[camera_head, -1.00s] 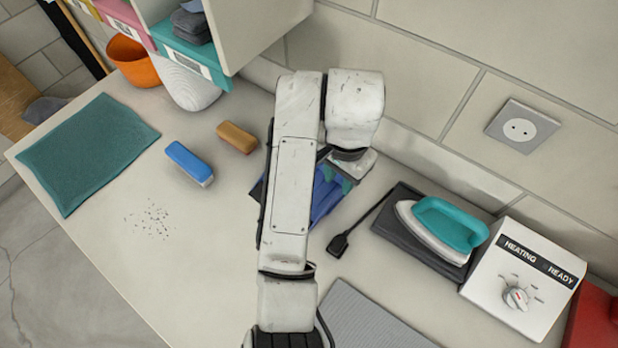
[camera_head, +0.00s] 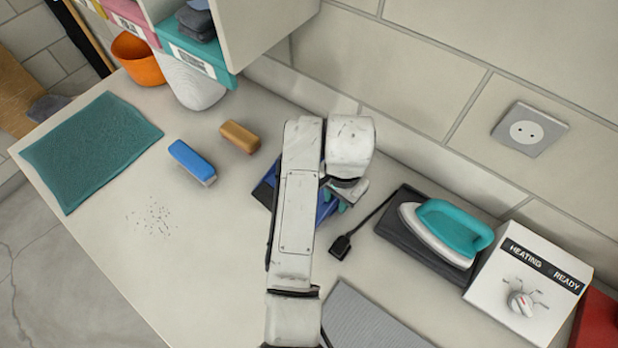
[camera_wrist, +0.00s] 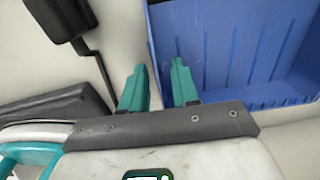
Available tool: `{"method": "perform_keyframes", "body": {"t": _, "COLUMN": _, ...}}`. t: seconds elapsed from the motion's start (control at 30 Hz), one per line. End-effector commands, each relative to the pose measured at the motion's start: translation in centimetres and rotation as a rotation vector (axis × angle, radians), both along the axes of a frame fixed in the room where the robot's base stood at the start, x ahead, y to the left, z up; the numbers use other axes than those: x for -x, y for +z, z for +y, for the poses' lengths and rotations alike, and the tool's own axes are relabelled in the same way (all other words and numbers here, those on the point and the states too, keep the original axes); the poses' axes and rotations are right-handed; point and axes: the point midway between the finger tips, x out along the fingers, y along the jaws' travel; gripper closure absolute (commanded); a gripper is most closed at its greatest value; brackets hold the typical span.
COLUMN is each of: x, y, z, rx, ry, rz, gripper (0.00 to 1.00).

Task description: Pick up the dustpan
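The blue dustpan (camera_head: 264,191) lies on the worktop, mostly hidden under my arm in the head view. In the wrist view the dustpan (camera_wrist: 235,55) fills the upper right, with its ridged inside and side wall showing. My gripper (camera_wrist: 158,78) has two teal fingers, apart, with nothing clamped between them. The dustpan's left edge lies between the fingers in the picture: the right finger overlaps the pan and the left finger is over bare worktop. I cannot tell whether either finger touches it. In the head view my gripper (camera_head: 340,200) is partly hidden by the wrist.
A teal iron (camera_head: 447,232) on a dark pad and a white heating box (camera_head: 525,285) stand further right. A blue brush (camera_head: 191,162), a brown block (camera_head: 239,137) and a teal mat (camera_head: 90,150) lie left.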

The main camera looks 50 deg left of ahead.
Motion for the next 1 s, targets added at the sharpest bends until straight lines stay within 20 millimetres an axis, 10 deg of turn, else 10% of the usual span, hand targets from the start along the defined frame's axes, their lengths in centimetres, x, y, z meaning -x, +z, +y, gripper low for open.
{"method": "perform_keyframes", "body": {"t": 0.3, "x": -0.01, "y": 0.03, "z": -0.01, "rx": 0.000, "ry": 0.000, "rz": 0.000, "gripper": 1.00}}
{"method": "perform_keyframes", "body": {"t": 1.0, "x": -0.07, "y": 0.57, "z": 0.05, "rx": -0.001, "ry": 0.000, "rz": -0.002, "gripper": 1.00}}
